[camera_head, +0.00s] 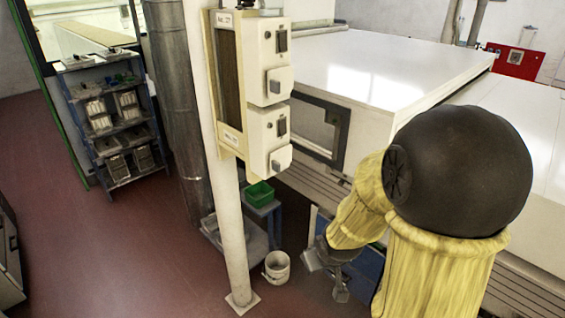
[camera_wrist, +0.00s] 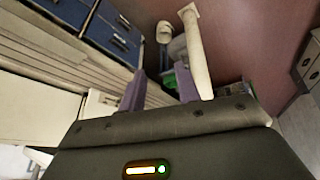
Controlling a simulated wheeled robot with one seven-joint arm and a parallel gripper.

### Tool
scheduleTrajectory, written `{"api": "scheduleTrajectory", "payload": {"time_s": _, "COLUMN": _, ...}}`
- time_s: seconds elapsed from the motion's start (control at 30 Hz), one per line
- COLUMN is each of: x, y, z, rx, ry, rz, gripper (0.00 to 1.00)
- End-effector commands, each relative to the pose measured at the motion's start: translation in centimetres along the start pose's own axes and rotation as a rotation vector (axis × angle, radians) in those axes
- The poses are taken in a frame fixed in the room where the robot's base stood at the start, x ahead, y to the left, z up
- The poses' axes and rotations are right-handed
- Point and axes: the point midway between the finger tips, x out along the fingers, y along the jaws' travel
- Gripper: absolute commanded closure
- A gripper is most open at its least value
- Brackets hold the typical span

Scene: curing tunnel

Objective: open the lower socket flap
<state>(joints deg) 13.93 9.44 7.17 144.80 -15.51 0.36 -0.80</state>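The lower socket box (camera_head: 262,140) is white and sits below a similar upper box (camera_head: 258,60) on a beige panel fixed to a white post. Its flap (camera_head: 281,159) is a small grey piece on the front that looks shut. My gripper (camera_head: 325,281) is low at the right of the post, well below the lower socket and apart from it. In the wrist view its two purple fingers (camera_wrist: 160,78) stand apart with nothing between their tips. I cannot make out the socket boxes in the wrist view.
The white post (camera_head: 228,220) also shows in the wrist view (camera_wrist: 196,50). A white bucket (camera_head: 277,267) stands by its foot. A green bin (camera_head: 259,195) sits on a small table behind. A large white machine (camera_head: 390,65) fills the right. Red floor (camera_head: 130,250) is clear at left.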

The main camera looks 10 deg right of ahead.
Motion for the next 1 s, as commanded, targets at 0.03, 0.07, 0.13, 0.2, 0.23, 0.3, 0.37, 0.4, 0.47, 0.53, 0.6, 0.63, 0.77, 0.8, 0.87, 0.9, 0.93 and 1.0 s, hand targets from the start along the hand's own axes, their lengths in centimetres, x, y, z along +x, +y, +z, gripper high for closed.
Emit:
{"api": "scheduleTrajectory", "payload": {"time_s": 0.03, "x": 0.2, "y": 1.1, "z": -1.1, "rx": -0.021, "ry": 0.038, "rz": -0.005, "gripper": 0.67}}
{"api": "scheduleTrajectory", "payload": {"time_s": 0.07, "x": 0.5, "y": 1.5, "z": -1.7, "rx": -0.041, "ry": 0.068, "rz": -0.011, "gripper": 0.67}}
{"api": "scheduleTrajectory", "payload": {"time_s": 0.13, "x": 1.0, "y": 2.3, "z": -3.1, "rx": -0.080, "ry": 0.140, "rz": -0.031, "gripper": 0.67}}
{"api": "scheduleTrajectory", "payload": {"time_s": 0.2, "x": 1.4, "y": 2.9, "z": -4.4, "rx": -0.115, "ry": 0.218, "rz": -0.061, "gripper": 0.67}}
{"api": "scheduleTrajectory", "payload": {"time_s": 0.23, "x": 1.5, "y": 3.1, "z": -5.0, "rx": -0.129, "ry": 0.252, "rz": -0.076, "gripper": 0.67}}
{"api": "scheduleTrajectory", "payload": {"time_s": 0.3, "x": 1.5, "y": 3.5, "z": -6.2, "rx": -0.154, "ry": 0.339, "rz": -0.115, "gripper": 0.67}}
{"api": "scheduleTrajectory", "payload": {"time_s": 0.37, "x": 1.3, "y": 3.8, "z": -7.2, "rx": -0.170, "ry": 0.417, "rz": -0.152, "gripper": 0.67}}
{"api": "scheduleTrajectory", "payload": {"time_s": 0.4, "x": 1.0, "y": 4.0, "z": -7.8, "rx": -0.177, "ry": 0.473, "rz": -0.178, "gripper": 0.67}}
{"api": "scheduleTrajectory", "payload": {"time_s": 0.47, "x": 0.4, "y": 4.2, "z": -8.8, "rx": -0.184, "ry": 0.561, "rz": -0.219, "gripper": 0.67}}
{"api": "scheduleTrajectory", "payload": {"time_s": 0.53, "x": -0.7, "y": 4.5, "z": -9.8, "rx": -0.185, "ry": 0.669, "rz": -0.267, "gripper": 0.67}}
{"api": "scheduleTrajectory", "payload": {"time_s": 0.6, "x": -2.1, "y": 5.0, "z": -10.6, "rx": -0.180, "ry": 0.785, "rz": -0.315, "gripper": 0.67}}
{"api": "scheduleTrajectory", "payload": {"time_s": 0.63, "x": -2.9, "y": 5.2, "z": -10.9, "rx": -0.177, "ry": 0.836, "rz": -0.335, "gripper": 0.67}}
{"api": "scheduleTrajectory", "payload": {"time_s": 0.77, "x": -6.0, "y": 6.1, "z": -11.8, "rx": -0.157, "ry": 1.030, "rz": -0.401, "gripper": 0.67}}
{"api": "scheduleTrajectory", "payload": {"time_s": 0.8, "x": -6.7, "y": 6.4, "z": -11.8, "rx": -0.153, "ry": 1.073, "rz": -0.414, "gripper": 0.67}}
{"api": "scheduleTrajectory", "payload": {"time_s": 0.87, "x": -7.5, "y": 6.6, "z": -11.9, "rx": -0.150, "ry": 1.118, "rz": -0.428, "gripper": 0.67}}
{"api": "scheduleTrajectory", "payload": {"time_s": 0.9, "x": -7.8, "y": 6.6, "z": -11.9, "rx": -0.149, "ry": 1.134, "rz": -0.434, "gripper": 0.67}}
{"api": "scheduleTrajectory", "payload": {"time_s": 0.93, "x": -7.9, "y": 6.6, "z": -11.9, "rx": -0.150, "ry": 1.142, "rz": -0.436, "gripper": 0.67}}
{"api": "scheduleTrajectory", "payload": {"time_s": 1.0, "x": -7.9, "y": 6.6, "z": -11.9, "rx": -0.151, "ry": 1.146, "rz": -0.438, "gripper": 0.67}}
